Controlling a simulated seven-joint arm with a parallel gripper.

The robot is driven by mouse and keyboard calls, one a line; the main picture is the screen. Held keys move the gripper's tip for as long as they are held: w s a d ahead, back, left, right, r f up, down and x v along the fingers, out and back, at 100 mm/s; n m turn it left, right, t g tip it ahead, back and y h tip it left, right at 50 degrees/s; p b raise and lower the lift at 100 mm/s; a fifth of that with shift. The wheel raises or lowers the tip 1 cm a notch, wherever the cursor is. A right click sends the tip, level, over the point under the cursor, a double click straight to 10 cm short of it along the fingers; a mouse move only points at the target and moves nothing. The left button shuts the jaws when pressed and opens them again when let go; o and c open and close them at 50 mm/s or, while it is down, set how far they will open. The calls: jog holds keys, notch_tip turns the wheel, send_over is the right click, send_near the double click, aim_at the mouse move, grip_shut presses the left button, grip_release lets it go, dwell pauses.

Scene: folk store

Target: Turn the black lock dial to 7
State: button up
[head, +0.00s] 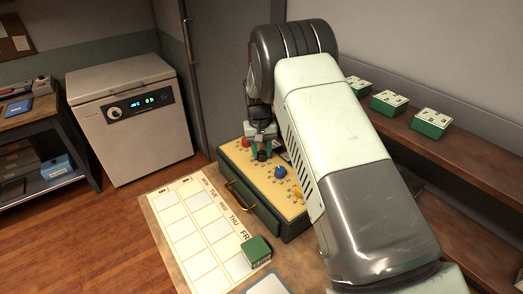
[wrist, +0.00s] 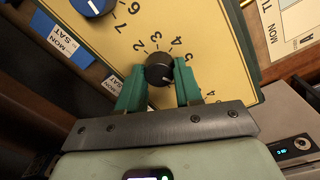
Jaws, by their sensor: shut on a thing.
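The black lock dial (wrist: 159,68) sits on a yellow panel (wrist: 205,40) with printed numbers around it; 2, 3, 4 and 5 are readable in the wrist view. My gripper (wrist: 160,84) is shut on the dial, with one green finger on each side of it. A small pale mark shows on the dial's lower part, but I cannot tell which number it points to. In the head view my gripper (head: 262,151) is over the yellow-topped green lock box (head: 269,211) and mostly hides the black dial.
A red dial (head: 246,142) and a blue dial (head: 280,172) flank my gripper. The box has a brass handle in front. A weekday chart (head: 200,222) and a green block (head: 256,250) lie on the table. Green number boxes (head: 432,122) stand on the right shelf.

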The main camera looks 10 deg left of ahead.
aim_at(261, 152)
jog(key=m, duration=0.3)
jog(key=shift+m, duration=0.3)
jog(key=shift+w+m, duration=0.1)
jog(key=shift+m, duration=1.8)
jog(key=o, duration=1)
jog(key=shift+o, duration=0.2)
notch_tip(261, 152, up, 11)
jog(key=shift+a, duration=0.2)
